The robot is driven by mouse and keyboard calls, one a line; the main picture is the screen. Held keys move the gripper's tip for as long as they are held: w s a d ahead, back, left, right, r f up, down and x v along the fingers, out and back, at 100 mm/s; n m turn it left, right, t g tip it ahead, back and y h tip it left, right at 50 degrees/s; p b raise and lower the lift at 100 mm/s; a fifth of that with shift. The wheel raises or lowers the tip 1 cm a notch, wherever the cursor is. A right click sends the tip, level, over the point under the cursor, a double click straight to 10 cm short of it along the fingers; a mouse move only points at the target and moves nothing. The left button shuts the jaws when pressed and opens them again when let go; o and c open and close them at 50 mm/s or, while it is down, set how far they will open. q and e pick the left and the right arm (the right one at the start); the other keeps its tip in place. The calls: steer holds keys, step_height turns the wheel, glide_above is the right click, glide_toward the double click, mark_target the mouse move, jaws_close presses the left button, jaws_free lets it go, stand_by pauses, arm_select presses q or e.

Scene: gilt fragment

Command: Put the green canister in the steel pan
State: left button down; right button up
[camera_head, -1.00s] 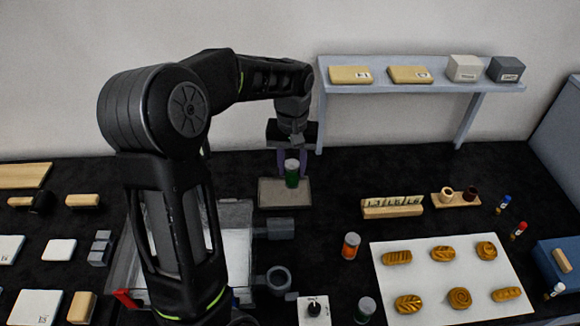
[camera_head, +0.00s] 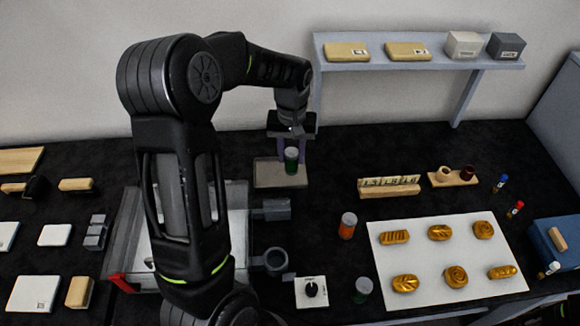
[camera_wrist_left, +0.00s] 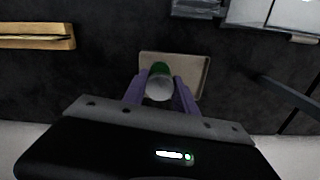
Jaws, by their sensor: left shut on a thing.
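The green canister (camera_head: 291,161), with a pale grey top, is held upright between the fingers of my left gripper (camera_head: 292,152). In the left wrist view the canister (camera_wrist_left: 159,85) sits between the two purple fingers (camera_wrist_left: 160,92), its pale end facing the camera. A shallow, grey-beige rectangular pan (camera_head: 266,178) lies on the dark table under the canister. The pan also shows in the left wrist view (camera_wrist_left: 195,68). The canister overlaps the pan's area; whether its base touches the pan's floor I cannot tell. My right gripper is out of view.
A shelf (camera_head: 400,66) with boxes stands behind, right of my left arm. An orange canister (camera_head: 347,226), another green canister (camera_head: 363,290), a black knob (camera_head: 311,289) and a white sheet with pastries (camera_head: 445,290) lie to the right. Grey cylindrical fixtures (camera_head: 270,261) stand in front of the pan.

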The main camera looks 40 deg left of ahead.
mark_target(291, 167)
arm_select(q)
steer(key=shift+f+b, duration=1.2)
steer(key=shift+f, duration=1.4)
steer(key=shift+f, duration=0.2)
steer(key=c, duration=1)
jaws_free()
steer(key=shift+r, duration=0.1)
steer(key=shift+r, duration=0.1)
steer(key=shift+r, duration=0.3)
step_height(291, 167, up, 4)
steer(key=shift+f+p, duration=0.15)
steer(key=shift+p, duration=1.05)
step_height(291, 167, up, 8)
steer(key=shift+f, duration=0.1)
